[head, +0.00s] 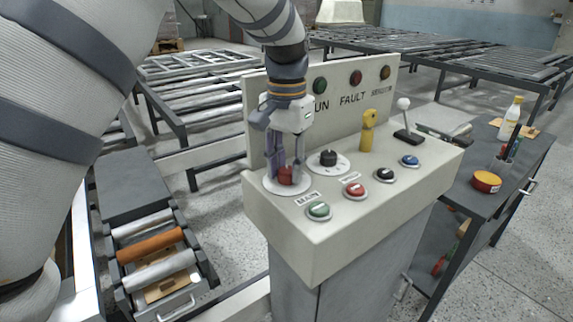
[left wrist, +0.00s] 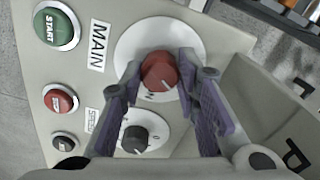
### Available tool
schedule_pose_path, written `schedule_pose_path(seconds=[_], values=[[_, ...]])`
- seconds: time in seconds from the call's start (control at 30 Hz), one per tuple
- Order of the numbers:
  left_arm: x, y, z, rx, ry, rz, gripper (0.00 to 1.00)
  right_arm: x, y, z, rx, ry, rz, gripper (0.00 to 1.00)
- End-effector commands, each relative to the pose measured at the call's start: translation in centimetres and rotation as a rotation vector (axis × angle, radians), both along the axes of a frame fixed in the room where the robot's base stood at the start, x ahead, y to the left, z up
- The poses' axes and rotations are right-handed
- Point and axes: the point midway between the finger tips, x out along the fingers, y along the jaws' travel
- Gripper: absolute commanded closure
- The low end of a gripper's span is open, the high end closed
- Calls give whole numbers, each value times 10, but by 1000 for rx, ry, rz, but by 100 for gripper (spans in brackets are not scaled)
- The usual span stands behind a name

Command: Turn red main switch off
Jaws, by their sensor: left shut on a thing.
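The red main switch (left wrist: 160,72) is a round knob on a white disc (left wrist: 130,45) beside the MAIN label. It also shows in the head view (head: 285,177) at the left of the sloped console top. My left gripper (head: 286,172) points down over it, with its purple fingers on both sides of the knob. In the left wrist view the fingertips (left wrist: 157,75) are shut on the red knob. A white pointer line shows on the knob's face. My right gripper is not in view.
The console (head: 400,180) also bears a black knob (head: 328,158), green, red, black and blue buttons, a yellow key-like part (head: 367,130) and a white-knobbed lever (head: 403,118). A back panel with lamps (head: 356,78) stands close behind my gripper. A side table stands at the right.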

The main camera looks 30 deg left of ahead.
Motion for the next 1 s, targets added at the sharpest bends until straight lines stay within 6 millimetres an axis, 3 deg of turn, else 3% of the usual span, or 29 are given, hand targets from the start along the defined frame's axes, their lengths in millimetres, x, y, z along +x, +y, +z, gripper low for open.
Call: schedule_pose_path(seconds=[0.5, 1.0], values=[[0, -1, 0, 0, -1, 423, 99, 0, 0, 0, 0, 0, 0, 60], [0, -1, 0, 0, 0, 585, 99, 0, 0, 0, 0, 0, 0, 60]])
